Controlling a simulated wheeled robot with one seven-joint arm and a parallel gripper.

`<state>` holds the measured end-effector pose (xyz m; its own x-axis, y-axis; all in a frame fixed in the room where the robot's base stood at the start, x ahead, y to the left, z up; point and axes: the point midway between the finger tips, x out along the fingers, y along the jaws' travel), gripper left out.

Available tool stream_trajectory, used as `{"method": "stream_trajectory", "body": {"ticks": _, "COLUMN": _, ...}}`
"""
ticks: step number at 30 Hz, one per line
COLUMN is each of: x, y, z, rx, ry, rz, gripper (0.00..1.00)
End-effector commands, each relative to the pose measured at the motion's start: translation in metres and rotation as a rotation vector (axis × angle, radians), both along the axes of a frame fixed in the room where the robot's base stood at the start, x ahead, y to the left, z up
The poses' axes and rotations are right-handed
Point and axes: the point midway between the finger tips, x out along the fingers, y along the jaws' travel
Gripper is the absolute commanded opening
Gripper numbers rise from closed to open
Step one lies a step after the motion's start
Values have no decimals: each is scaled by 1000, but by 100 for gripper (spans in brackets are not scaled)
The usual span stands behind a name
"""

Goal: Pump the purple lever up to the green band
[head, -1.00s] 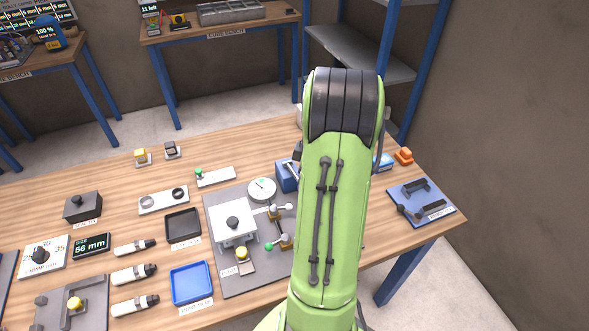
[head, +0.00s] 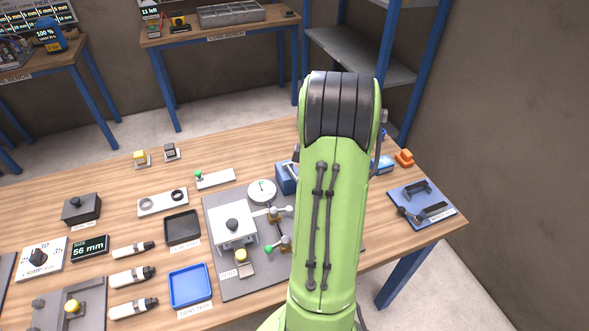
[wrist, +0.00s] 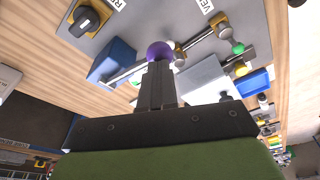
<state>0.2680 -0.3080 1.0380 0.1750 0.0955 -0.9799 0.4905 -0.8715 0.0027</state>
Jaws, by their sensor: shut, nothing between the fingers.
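The purple ball (wrist: 160,51) of the lever shows in the wrist view, just past the tips of my gripper (wrist: 157,66). My gripper is shut with nothing between its fingers. The fingertips overlap the lower edge of the ball in the picture; I cannot tell whether they touch it. A metal rod (wrist: 127,74) runs beside a blue block (wrist: 113,62) near the ball. In the head view my arm hides the gripper and the purple ball. I cannot make out the green band in either view.
A grey plate (head: 213,215) carries a round white dial (head: 262,191), a white block (head: 233,227) and a green-tipped handle (head: 269,254). A blue tray (head: 191,306) lies left of it. A black knob (wrist: 84,22) stands near the blue block in the wrist view.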

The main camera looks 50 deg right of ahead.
Motion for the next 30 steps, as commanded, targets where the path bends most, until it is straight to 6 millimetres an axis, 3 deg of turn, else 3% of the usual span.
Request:
{"method": "stream_trajectory", "body": {"ticks": 11, "x": -1, "y": 0, "z": 1, "rx": 2, "ry": 3, "rz": -1, "gripper": 0}}
{"method": "stream_trajectory", "body": {"ticks": 25, "x": -1, "y": 0, "z": 56, "rx": 2, "ry": 3, "rz": -1, "gripper": 0}}
{"method": "stream_trajectory", "body": {"ticks": 30, "x": -1, "y": 0, "z": 61, "rx": 2, "ry": 3, "rz": -1, "gripper": 0}}
